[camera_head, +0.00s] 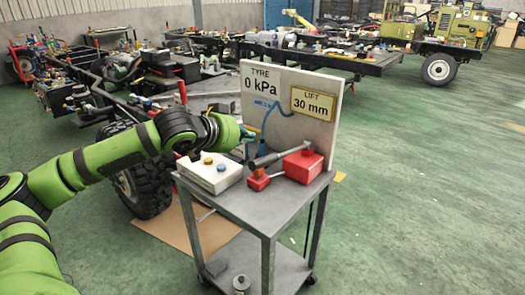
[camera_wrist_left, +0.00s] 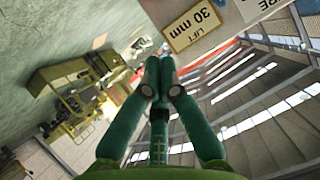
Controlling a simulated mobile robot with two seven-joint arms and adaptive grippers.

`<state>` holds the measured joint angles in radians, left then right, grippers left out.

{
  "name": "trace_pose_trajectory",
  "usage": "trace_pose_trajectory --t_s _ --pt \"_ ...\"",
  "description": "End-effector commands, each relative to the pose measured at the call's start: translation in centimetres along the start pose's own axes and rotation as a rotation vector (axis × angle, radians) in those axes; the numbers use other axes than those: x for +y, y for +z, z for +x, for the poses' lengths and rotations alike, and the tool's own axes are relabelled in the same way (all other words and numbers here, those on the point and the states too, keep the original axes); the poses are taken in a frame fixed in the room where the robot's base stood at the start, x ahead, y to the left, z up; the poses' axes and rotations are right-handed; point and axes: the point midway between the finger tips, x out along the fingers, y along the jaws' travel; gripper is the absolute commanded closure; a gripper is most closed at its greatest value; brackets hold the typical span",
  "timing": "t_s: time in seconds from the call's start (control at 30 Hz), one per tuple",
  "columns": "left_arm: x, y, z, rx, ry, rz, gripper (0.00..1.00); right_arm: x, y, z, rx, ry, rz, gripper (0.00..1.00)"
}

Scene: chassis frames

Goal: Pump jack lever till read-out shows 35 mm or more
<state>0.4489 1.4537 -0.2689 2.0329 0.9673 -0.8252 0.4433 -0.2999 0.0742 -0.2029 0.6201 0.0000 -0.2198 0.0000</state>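The read-out board (camera_head: 288,110) stands at the back of the cart. Its yellow-framed lift panel (camera_head: 313,104) reads 30 mm, and that panel also shows upside down in the left wrist view (camera_wrist_left: 195,25). The red jack (camera_head: 303,166) sits on the cart top, with a grey lever (camera_head: 268,159) slanting across to its left. My left gripper (camera_head: 246,132) is in front of the board, above and left of the lever, apart from it. In the left wrist view its fingers (camera_wrist_left: 159,66) are together with nothing visible between them. My right gripper is not in view.
A small red block (camera_head: 259,181) lies before the lever. A large tyre (camera_head: 146,178) and chassis stand behind left. The green floor at right is clear.

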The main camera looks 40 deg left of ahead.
Motion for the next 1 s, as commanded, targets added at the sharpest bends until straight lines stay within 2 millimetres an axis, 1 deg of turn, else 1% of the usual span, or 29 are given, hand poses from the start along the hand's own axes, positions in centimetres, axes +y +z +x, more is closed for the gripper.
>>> trace_pose_trajectory --t_s 0.13,0.23,0.37,0.6,0.63,0.7,0.8,1.0 --pt "0.0 -0.3 1.2 0.003 0.002 -0.007 1.00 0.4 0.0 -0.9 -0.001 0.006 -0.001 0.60" --pt "0.1 -0.4 2.5 0.001 0.005 -0.006 1.00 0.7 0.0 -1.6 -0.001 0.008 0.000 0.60" --pt "0.1 -0.4 4.9 0.001 0.004 -0.006 1.00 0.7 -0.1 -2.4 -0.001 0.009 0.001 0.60" --pt "0.1 -0.3 9.7 0.000 0.002 -0.004 1.00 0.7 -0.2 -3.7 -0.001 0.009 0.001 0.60" --pt "0.1 0.1 10.1 -0.003 0.001 0.000 1.00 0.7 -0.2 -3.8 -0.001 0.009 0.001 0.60" --pt "0.0 1.7 10.2 -0.008 0.000 0.002 1.00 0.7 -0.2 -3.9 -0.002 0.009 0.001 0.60" --pt "0.0 2.9 10.4 -0.005 -0.001 0.003 1.00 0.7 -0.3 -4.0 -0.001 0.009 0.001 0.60" --pt "0.1 3.9 10.7 -0.001 0.000 0.001 1.00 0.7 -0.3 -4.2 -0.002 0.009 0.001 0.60"
